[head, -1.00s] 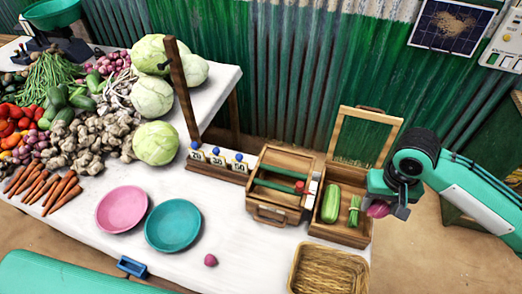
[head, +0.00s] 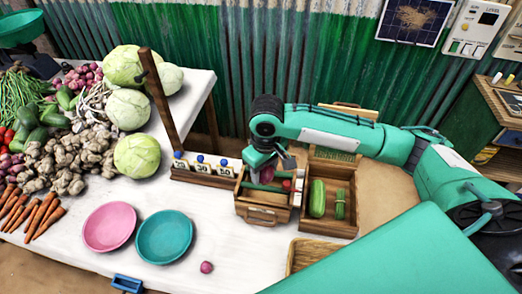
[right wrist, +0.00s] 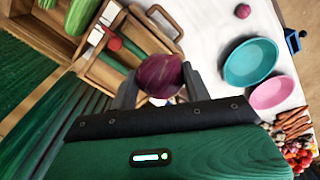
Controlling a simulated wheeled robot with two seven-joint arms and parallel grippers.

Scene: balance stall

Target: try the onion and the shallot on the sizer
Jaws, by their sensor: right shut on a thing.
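A purple onion (right wrist: 160,76) is held between the fingers of my right gripper (right wrist: 158,92). In the head view my right gripper (head: 266,172) is over the wooden box with green rails (head: 262,214), which looks like the sizer, and partly hides the onion (head: 266,174). I cannot tell whether the onion touches the rails. The box shows in the right wrist view too, with green rails and a red piece (right wrist: 114,44). The small purple shallot (head: 206,267) lies alone on the white table, right of the teal plate. My left gripper is not in view.
A divided crate with a green squash (head: 317,198) and a green bundle (head: 339,204) stands right of the box. A numbered rack (head: 203,168) is behind it to the left. Pink (head: 109,227) and teal (head: 164,237) plates and a wicker basket (head: 306,254) are in front.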

